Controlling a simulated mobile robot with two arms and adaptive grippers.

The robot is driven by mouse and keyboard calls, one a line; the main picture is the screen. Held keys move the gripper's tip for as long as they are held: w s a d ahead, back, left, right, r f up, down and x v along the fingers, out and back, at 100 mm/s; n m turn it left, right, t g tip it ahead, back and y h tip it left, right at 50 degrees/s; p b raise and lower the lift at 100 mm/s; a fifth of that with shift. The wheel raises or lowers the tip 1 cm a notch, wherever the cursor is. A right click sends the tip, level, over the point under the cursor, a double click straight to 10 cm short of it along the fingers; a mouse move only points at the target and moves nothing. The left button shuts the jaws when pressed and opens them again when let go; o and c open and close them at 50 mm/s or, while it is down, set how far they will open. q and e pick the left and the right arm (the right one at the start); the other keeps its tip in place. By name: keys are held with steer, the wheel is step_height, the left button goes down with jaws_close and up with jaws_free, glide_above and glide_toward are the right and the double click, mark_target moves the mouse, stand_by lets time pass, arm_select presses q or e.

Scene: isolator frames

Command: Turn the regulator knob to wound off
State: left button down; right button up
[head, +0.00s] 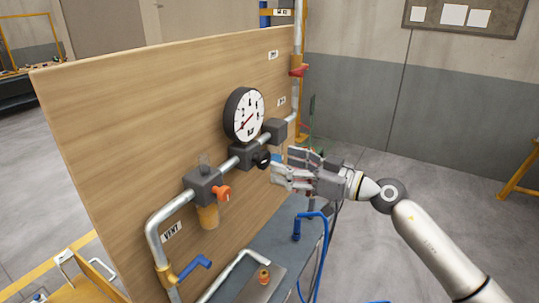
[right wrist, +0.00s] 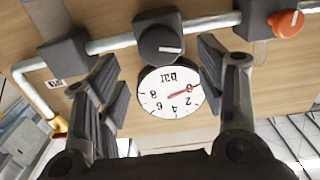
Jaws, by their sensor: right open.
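The regulator knob (head: 262,158) is a round black knob on a dark block of the pipe, just below the pressure gauge (head: 244,114). In the right wrist view the knob (right wrist: 160,43) shows a white mark on its face, pointing right in the picture. The gauge (right wrist: 170,92) appears upside down there, its red needle near the 0. My right gripper (head: 283,166) is open and empty, in front of the knob and apart from it. In the wrist view its fingers (right wrist: 157,62) stand on both sides of the knob and gauge. My left gripper is out of view.
The pipe runs along the upright wooden board (head: 140,115). An orange knob (head: 221,192) and a blue handle (head: 196,268) sit left of the regulator. A red handle (head: 298,71) is at the far end. A blue hose (head: 325,240) hangs below my right arm.

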mark_target(266, 159)
steer(key=x, duration=0.5)
steer(key=shift+p, duration=0.35)
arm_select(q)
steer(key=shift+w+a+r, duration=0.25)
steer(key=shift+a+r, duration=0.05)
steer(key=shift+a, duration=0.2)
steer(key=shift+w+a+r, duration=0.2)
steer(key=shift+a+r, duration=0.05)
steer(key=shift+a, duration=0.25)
arm_select(e)
steer(key=shift+w+a, duration=0.15)
steer(key=shift+a, duration=0.05)
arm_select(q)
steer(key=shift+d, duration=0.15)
arm_select(e)
steer(key=shift+c, duration=0.4)
steer(key=c, duration=0.9)
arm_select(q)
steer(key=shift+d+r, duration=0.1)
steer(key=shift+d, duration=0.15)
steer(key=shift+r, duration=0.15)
